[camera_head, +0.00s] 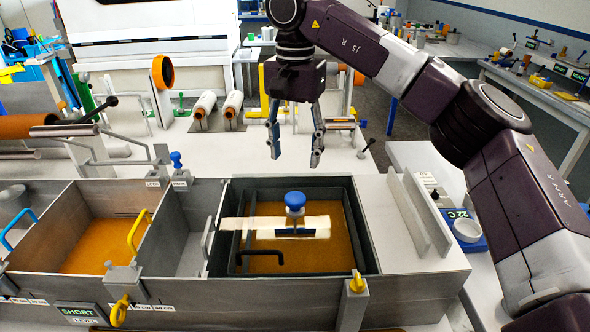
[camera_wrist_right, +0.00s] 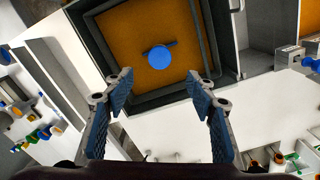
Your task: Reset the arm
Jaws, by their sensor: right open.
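My right gripper (camera_head: 295,140) hangs open and empty above the far side of the resin bath. In the right wrist view its two blue-padded fingers (camera_wrist_right: 160,98) stand apart with nothing between them. Below is a dark-framed tank (camera_head: 365,262) of amber resin, with a blue-knobbed tool (camera_head: 295,200) standing in it. The blue knob also shows in the right wrist view (camera_wrist_right: 159,57), beyond the fingertips and apart from them. My right arm (camera_head: 480,115) reaches in from the right. My left gripper is not in view.
A second amber compartment (camera_head: 100,246) with a yellow handle (camera_head: 138,232) lies left. Upright plates (camera_head: 425,215) and a white cup (camera_head: 467,230) stand right of the tank. Rollers (camera_head: 232,104) and an orange ring (camera_head: 163,72) are behind. White counter is bare between rollers and bath.

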